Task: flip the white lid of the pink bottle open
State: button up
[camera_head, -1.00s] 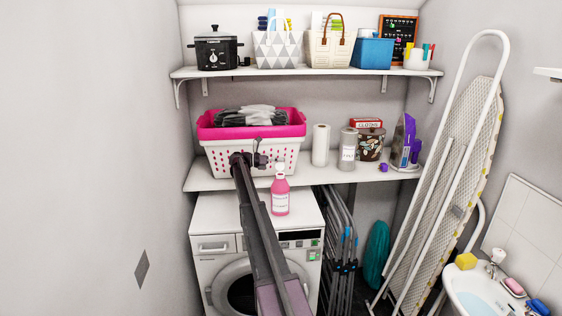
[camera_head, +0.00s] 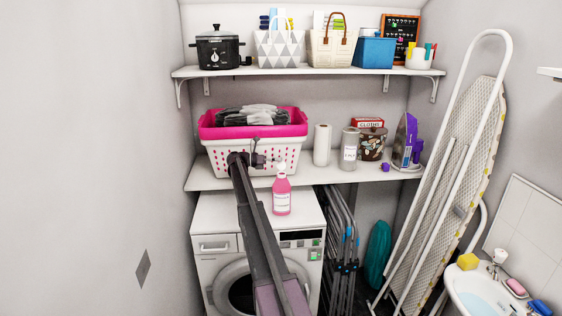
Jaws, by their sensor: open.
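The pink bottle (camera_head: 282,197) stands upright on top of the white washing machine, near its front right. Its white lid (camera_head: 280,169) is at the top; it is too small to tell whether it is flipped up or down. My gripper (camera_head: 262,157) is open, at the end of my dark arm, just left of and slightly above the lid. It appears in front of the laundry basket. A gap shows between gripper and lid in the picture, but the depth between them is hard to judge.
A white basket with a pink rim (camera_head: 224,131) stands on the lower shelf (camera_head: 330,176) behind my gripper. The washing machine top (camera_head: 218,208) is clear left of my arm.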

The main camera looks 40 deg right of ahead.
jog(key=v, duration=1)
jog(key=shift+a, duration=0.15)
jog(key=s+a+f+m+t+y, duration=0.3)
jog(key=s+a+f+m+y, duration=0.2)
jog(key=s+a, duration=0.9)
jog(key=s+a+f+m+t+y, duration=0.4)
jog(key=s+a+f, duration=0.3)
jog(key=s+a, duration=0.7)
jog(key=s+a+f+m+t+y, duration=0.3)
jog(key=s+a+f+m+y, duration=0.2)
jog(key=s+a, duration=1)
jog(key=a+f+m, duration=0.1)
jog(key=a, duration=0.2)
jog(key=shift+f+m+y, duration=0.2)
jog(key=shift+m+y, duration=0.2)
jog(key=shift+s, duration=0.1)
